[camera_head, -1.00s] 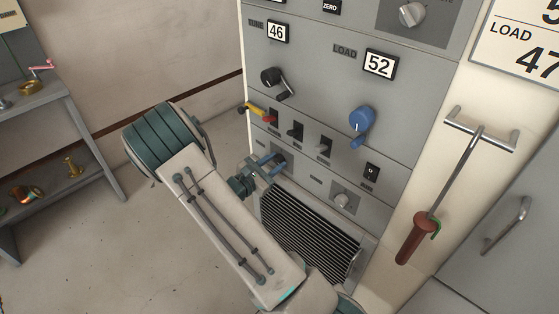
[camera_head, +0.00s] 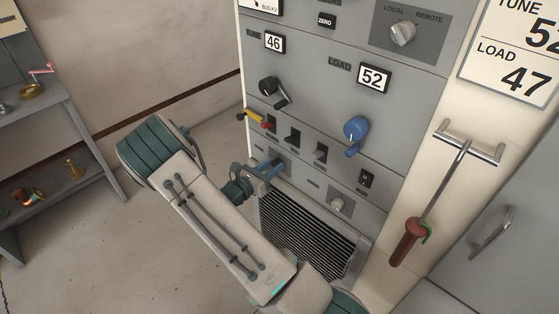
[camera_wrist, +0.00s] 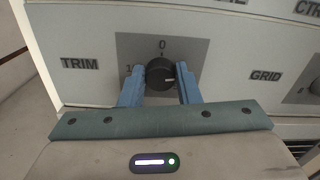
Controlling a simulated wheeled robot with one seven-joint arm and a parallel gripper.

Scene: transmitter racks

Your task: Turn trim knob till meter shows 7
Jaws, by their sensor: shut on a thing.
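The trim knob (camera_wrist: 160,74) is a black round knob with a white pointer line, on a grey plate beside the label TRIM in the wrist view. Its pointer points roughly to the right. My gripper (camera_wrist: 160,80) has its two blue fingers on either side of the knob and is shut on it. In the head view my gripper (camera_head: 272,167) is at the lower left of the rack front and hides most of the knob. No trim meter reading is legible in these frames; a meter edge marked BUS-KV (camera_head: 262,5) is cut off at the top.
The TUNE counter (camera_head: 273,42) reads 46 and the LOAD counter (camera_head: 374,77) reads 52. A black crank (camera_head: 270,87), blue crank (camera_head: 356,130) and several switches sit above my gripper. A GRID knob (camera_head: 337,204) is to the right, above a vent grille (camera_head: 305,235).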

